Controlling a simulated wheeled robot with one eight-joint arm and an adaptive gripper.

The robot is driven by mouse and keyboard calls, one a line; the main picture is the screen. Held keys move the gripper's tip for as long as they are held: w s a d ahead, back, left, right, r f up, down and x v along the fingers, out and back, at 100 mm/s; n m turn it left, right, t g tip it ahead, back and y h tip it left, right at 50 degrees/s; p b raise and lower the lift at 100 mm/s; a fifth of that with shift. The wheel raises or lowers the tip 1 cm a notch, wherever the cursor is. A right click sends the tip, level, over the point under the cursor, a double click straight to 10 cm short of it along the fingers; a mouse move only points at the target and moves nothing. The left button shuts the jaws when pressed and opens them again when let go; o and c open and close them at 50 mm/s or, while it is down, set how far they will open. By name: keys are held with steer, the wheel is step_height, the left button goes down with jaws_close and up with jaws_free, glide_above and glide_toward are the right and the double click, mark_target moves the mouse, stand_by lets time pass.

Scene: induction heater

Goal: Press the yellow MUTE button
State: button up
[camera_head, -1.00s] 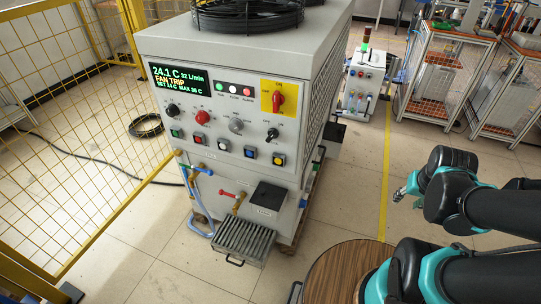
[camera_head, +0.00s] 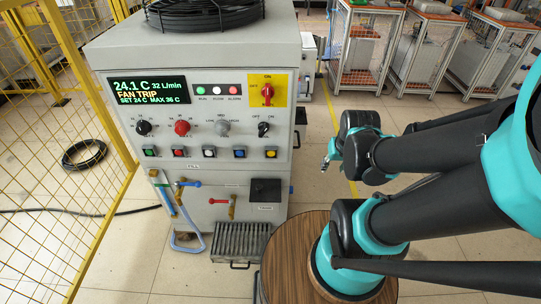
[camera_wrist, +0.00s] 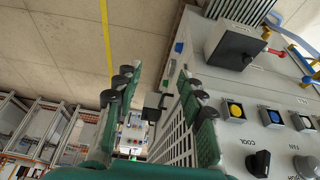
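The yellow button (camera_head: 270,152) is at the right end of the lower button row on the grey machine's (camera_head: 200,60) front panel. It also shows in the wrist view (camera_wrist: 235,111), right of my gripper (camera_wrist: 158,92). Its label is too small to read in the head view. My gripper is open, with its two fingers spread and nothing between them. In the head view my gripper (camera_head: 328,158) is small and partly hidden by my arm, to the right of the machine and apart from the button.
A blue button (camera_head: 239,152) sits beside the yellow one, and a black knob (camera_head: 263,129) is above it. A black box (camera_head: 265,190) projects below. A yellow mesh fence (camera_head: 50,130) stands at the left.

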steer(key=shift+c, duration=0.2)
jaws_close()
stand_by(1.1)
